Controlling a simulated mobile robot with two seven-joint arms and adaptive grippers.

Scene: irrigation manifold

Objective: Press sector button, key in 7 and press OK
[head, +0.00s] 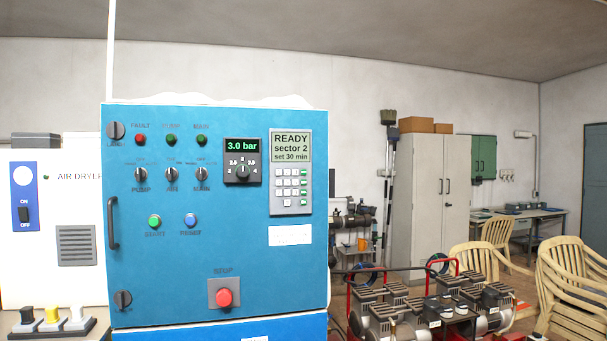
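A blue control cabinet (180,265) fills the left and middle of the head view, its door facing me. On its upper right is a grey keypad panel (274,208). The panel's display (291,147) reads "READY", "sector 2", "set 30 min". Below it are rows of white keys (286,183) and a column of green keys (304,184) on the right; their labels are too small to read. Neither of my grippers is in view, and nothing touches the keypad.
The door also carries a 3.0 bar gauge with knob (243,162), several switches, green start (154,221) and blue reset (190,220) buttons, and a red stop button (224,297). A handle (113,223) sticks out at left. Compressors (400,310) and chairs (570,280) stand at right.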

